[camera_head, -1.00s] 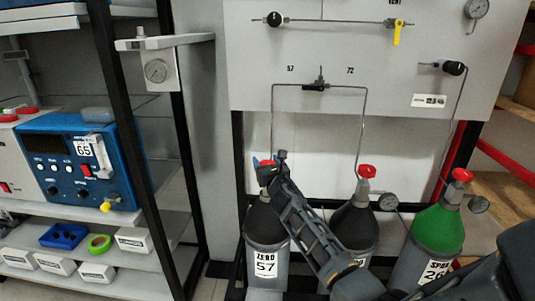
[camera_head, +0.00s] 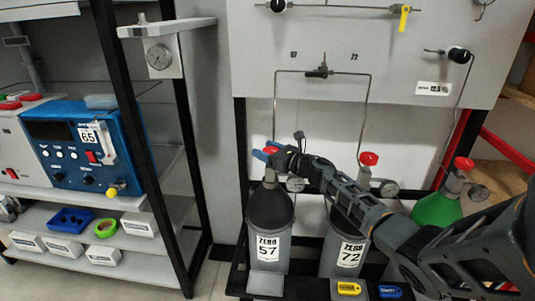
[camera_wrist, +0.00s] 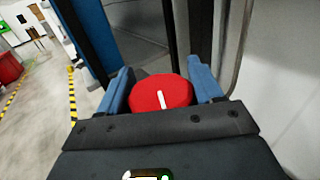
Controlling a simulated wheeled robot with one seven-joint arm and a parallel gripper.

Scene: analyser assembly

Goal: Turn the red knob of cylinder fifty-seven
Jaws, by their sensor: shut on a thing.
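Cylinder fifty-seven (camera_head: 269,214) is dark-topped with a grey body and a label reading ZERO 57. It stands upright at the left of the cylinder row in the head view. Its red knob shows in the wrist view (camera_wrist: 161,93) as a round cap with a white line, tilted slightly off the picture's vertical. My gripper (camera_head: 268,152) is at the top of cylinder fifty-seven. Its blue fingers stand on both sides of the red knob in the wrist view, shut on it. In the head view the gripper hides most of the knob.
Cylinder 72 (camera_head: 345,250) stands to the right, partly behind my arm, with its own red knob (camera_head: 369,158). A green cylinder (camera_head: 437,209) is farther right. A gauge (camera_head: 295,184) sits beside cylinder fifty-seven's neck. Thin pipes (camera_head: 275,110) run up the panel. A shelf rack stands left.

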